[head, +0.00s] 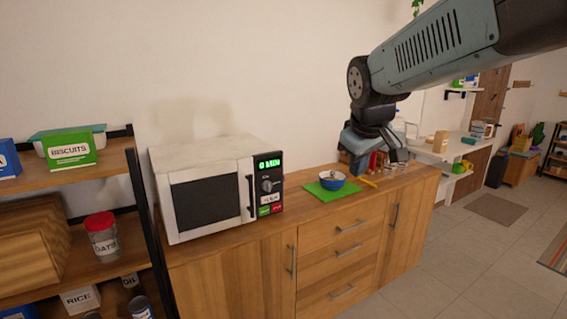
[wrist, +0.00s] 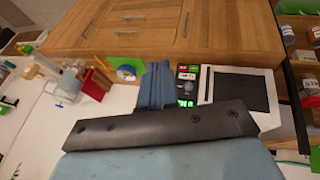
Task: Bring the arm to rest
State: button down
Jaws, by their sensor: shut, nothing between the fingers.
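My arm reaches in from the upper right of the head view, raised over the wooden counter (head: 415,173). My gripper (head: 357,160) hangs at its end, close to the blue bowl in the picture; its height above the counter is hard to judge. In the wrist view my gripper (wrist: 158,68) shows its blue-grey fingers together, with nothing held. Part of the area behind the gripper is hidden in the head view.
A white microwave (head: 206,190) stands left on the counter. A blue bowl (head: 332,181) sits on a green mat (head: 318,189), with a yellow item (head: 368,182) beside it. A dark-framed shelf holds a green biscuits box (head: 70,150) and a red-lidded jar (head: 103,238). Floor at right is open.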

jog(key=s+d+f+m, duration=0.1)
jog(key=s+d+m, duration=0.2)
jog(key=s, duration=0.5)
jog(key=s+d+f+m, duration=0.2)
jog(key=s+d+m, duration=0.1)
jog(key=s, duration=0.5)
jog(key=shift+d+f+y, duration=0.3)
jog(key=shift+d, duration=0.45)
